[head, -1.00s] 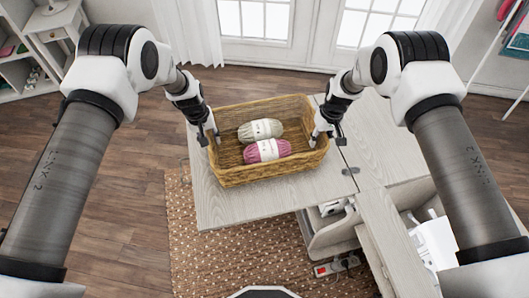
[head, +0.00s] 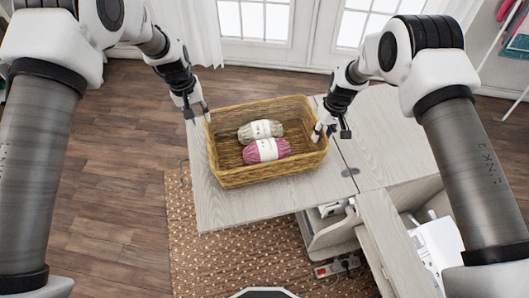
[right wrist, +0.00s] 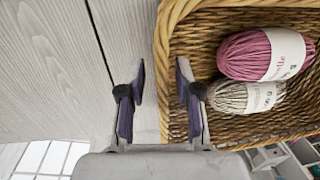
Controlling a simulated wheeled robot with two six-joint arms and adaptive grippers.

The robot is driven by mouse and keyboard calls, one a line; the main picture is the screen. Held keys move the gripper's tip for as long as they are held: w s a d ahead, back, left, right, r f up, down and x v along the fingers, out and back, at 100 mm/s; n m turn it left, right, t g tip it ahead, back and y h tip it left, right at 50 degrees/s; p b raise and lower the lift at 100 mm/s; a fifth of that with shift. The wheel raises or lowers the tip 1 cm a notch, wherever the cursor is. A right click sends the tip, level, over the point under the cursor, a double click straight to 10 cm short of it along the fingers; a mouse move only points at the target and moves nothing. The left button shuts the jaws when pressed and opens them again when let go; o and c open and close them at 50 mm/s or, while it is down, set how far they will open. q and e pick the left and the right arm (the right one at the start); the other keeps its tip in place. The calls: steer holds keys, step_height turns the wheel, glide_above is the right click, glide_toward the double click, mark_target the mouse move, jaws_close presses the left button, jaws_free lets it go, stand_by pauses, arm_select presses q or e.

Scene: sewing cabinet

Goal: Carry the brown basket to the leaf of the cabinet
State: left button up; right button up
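The brown wicker basket (head: 262,174) rests upright on the pale wooden leaf (head: 225,214) of the cabinet. A pink yarn skein (head: 256,152) and a grey-green one (head: 251,132) lie inside it. My left gripper (head: 197,113) is open and empty, up and left of the basket's left rim. My right gripper (head: 330,132) is at the basket's right rim. In the right wrist view its fingers (right wrist: 158,98) are apart, one over the basket's inside and one outside, with the rim (right wrist: 164,60) showing between them. I cannot tell whether either finger touches it.
The cabinet's main top (head: 385,140) continues right of the leaf, past a dark seam and a metal hinge. Open compartments with white items (head: 435,240) lie at the lower right. A patterned rug (head: 235,265) covers the floor in front. The leaf's front strip is clear.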

step_height(320, 180, up, 9)
steer(key=d, duration=0.1)
steer(key=shift+f, duration=0.2)
